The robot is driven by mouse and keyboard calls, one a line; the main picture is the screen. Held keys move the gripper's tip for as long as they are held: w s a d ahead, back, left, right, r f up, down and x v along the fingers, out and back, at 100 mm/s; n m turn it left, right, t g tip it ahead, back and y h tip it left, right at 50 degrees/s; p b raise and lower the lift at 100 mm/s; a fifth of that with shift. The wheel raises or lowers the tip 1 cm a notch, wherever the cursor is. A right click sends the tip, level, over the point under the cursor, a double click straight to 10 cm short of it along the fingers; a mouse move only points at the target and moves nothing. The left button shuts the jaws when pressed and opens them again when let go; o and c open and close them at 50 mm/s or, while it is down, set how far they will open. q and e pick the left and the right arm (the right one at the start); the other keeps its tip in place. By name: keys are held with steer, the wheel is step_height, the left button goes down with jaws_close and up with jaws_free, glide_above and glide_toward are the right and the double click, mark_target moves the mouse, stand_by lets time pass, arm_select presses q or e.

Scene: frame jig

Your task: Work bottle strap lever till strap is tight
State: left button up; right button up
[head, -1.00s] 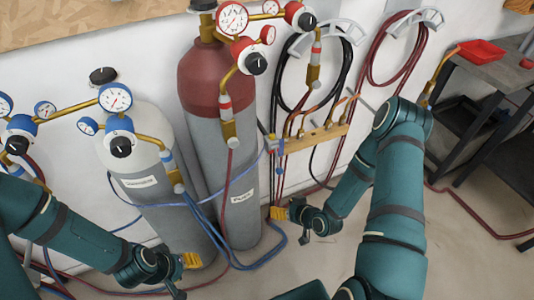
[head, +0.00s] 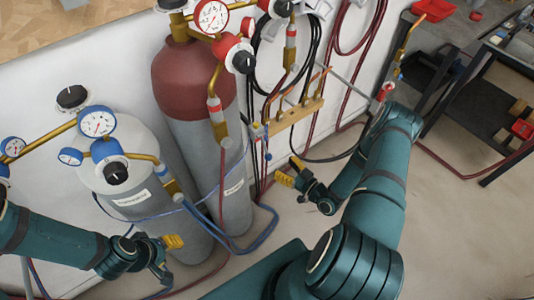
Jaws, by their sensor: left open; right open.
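Two gas bottles stand upright at the wall: a tall grey one with a dark red top (head: 183,85) and a grey-white one (head: 112,178) to its left. A thin blue band or line (head: 205,197) runs round both bottles; I cannot tell whether it is strap or hose. My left gripper (head: 174,242), with yellow finger pads, is open and empty in front of the grey-white bottle. My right gripper (head: 290,174) is open and empty, right of the red-topped bottle.
Gauges (head: 98,121) and regulators crowd the bottle tops. Blue hoses (head: 262,236) loop by the bottle bases. A brass manifold (head: 299,117) and coiled hoses hang on the wall. A dark bench (head: 490,110) stands at right. The floor (head: 440,235) in front is mostly clear.

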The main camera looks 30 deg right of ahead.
mark_target(270, 156)
steer(key=x, duration=0.8)
steer(key=shift+w, duration=0.25)
steer(key=shift+c, duration=0.4)
steer(key=shift+a, duration=0.1)
jaws_close()
